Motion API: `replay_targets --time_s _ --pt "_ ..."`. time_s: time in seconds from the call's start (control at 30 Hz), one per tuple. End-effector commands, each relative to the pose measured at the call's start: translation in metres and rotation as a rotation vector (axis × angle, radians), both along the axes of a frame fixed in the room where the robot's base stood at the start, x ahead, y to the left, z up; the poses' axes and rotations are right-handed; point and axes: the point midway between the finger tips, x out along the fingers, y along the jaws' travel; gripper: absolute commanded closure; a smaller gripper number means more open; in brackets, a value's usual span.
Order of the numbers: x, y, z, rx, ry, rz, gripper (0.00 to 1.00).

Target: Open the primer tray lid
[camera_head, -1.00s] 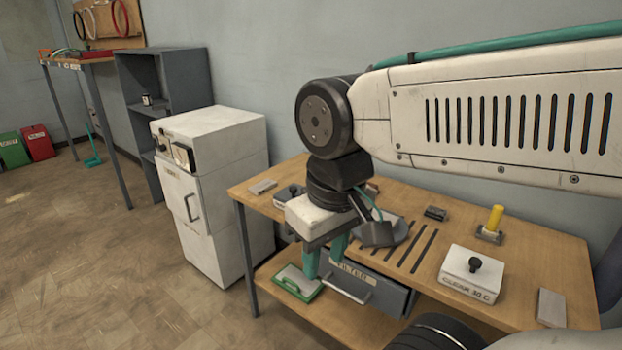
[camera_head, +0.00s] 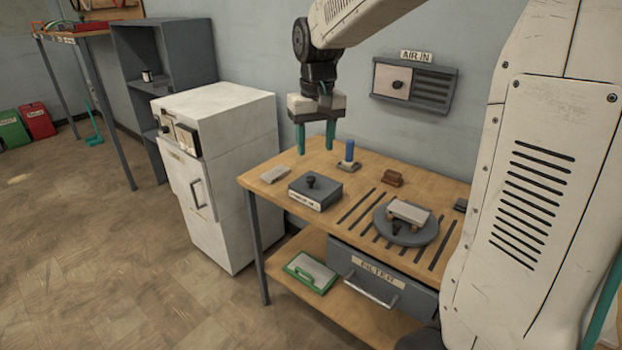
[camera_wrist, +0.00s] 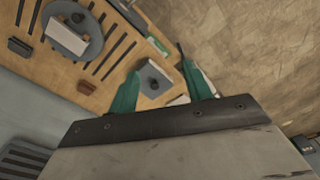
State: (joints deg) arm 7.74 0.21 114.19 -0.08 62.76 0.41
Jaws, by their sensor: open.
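A low grey tray with a lid and a black knob (camera_head: 315,191) sits near the left end of the wooden workbench. Its front label is too small to read surely, but it appears to be the primer tray. The lid looks shut. My gripper (camera_head: 316,148) is open and empty, with its green fingers pointing down. It hangs above the bench, higher than the tray and apart from it. In the wrist view the tray (camera_wrist: 150,91) shows between the fingers of my gripper (camera_wrist: 162,76).
A blue cylinder (camera_head: 349,153) stands upright behind the tray. A pale block (camera_head: 275,174) lies to its left, and a brown block (camera_head: 392,178) to its right. A round grey disc (camera_head: 383,232) bears a light block. My arm hides the bench's right end.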

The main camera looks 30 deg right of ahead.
Motion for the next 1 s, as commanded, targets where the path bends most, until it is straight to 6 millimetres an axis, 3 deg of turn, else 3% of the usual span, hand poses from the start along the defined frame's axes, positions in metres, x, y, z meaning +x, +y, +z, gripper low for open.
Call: replay_targets --time_s 0.03,0.2,0.4,0.6,1.0 --pt "0.026 -0.010 -0.015 0.002 0.014 -0.014 0.51" --pt "0.098 -0.042 -0.063 0.006 0.031 -0.053 0.51" --pt "0.150 -0.071 -0.117 0.009 0.045 -0.086 0.51" --pt "0.168 -0.082 -0.142 0.010 0.049 -0.098 0.51" --pt "0.169 -0.082 -0.200 0.010 0.051 -0.098 0.51"
